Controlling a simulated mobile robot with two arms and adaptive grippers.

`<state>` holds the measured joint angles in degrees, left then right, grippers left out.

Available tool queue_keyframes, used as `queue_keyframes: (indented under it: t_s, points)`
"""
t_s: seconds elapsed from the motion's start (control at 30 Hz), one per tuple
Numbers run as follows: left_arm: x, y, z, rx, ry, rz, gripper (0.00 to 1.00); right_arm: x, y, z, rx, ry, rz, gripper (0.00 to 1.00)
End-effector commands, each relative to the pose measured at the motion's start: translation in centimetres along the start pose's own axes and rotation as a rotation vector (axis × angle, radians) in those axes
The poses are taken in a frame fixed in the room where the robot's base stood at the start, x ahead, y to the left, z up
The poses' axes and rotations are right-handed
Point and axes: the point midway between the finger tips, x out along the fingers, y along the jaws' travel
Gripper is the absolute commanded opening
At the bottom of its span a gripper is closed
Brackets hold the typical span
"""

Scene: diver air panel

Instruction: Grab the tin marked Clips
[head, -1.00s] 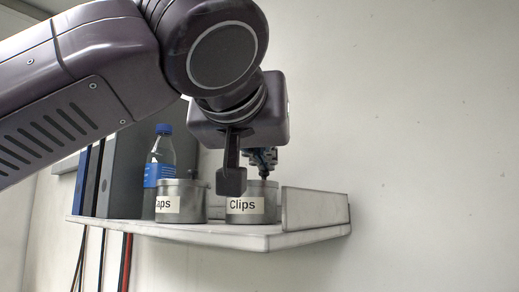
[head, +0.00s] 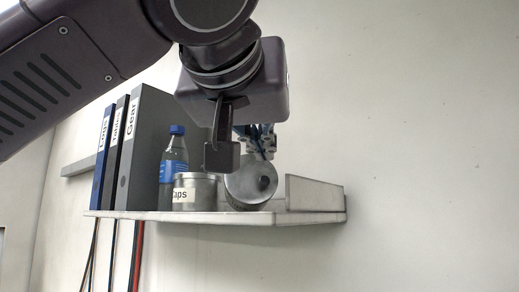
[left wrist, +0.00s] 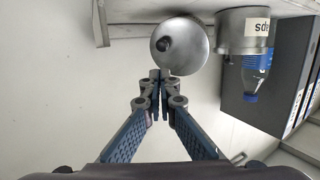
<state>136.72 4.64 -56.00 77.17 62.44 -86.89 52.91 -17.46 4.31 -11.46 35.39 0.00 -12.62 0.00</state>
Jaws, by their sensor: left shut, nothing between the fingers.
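The tin marked Clips (head: 240,188) is a round grey metal tin on the shelf, right of the Caps tin. It is tipped over, with its round lid and dark knob turned to the front; its label is out of sight. In the left wrist view the lid (left wrist: 186,60) shows face-on. My left gripper (head: 262,153) is just above the tin in the head view. In the left wrist view its fingertips (left wrist: 160,75) are together at the lid's edge, with nothing between them; I cannot tell whether they touch it. My right gripper is not in view.
The Caps tin (head: 187,197) stands upright close left of the tipped tin. A blue-capped bottle (head: 174,160) and several binders (head: 150,145) stand farther left. The white shelf (head: 220,216) has a raised end piece (head: 314,194) at right. The wall above right is clear.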

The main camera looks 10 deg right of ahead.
Motion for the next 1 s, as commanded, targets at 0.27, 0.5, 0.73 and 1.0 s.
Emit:
queue_keyframes:
  t_s: [0.27, 0.5, 0.73, 1.0]
  points:
    - [-0.2, -0.1, -0.3, -0.003, 0.006, 0.0, 0.0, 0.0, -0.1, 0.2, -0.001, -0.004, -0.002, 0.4]
    - [-0.3, -0.1, -0.5, -0.003, 0.009, 0.001, 0.0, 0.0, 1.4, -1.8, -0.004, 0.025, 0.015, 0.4]
    - [-0.3, -0.1, -0.5, -0.004, 0.01, 0.001, 0.0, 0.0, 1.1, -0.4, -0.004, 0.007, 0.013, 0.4]
    - [-0.3, -0.1, -0.6, -0.004, 0.01, 0.001, 0.0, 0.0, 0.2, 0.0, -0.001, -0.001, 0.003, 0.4]
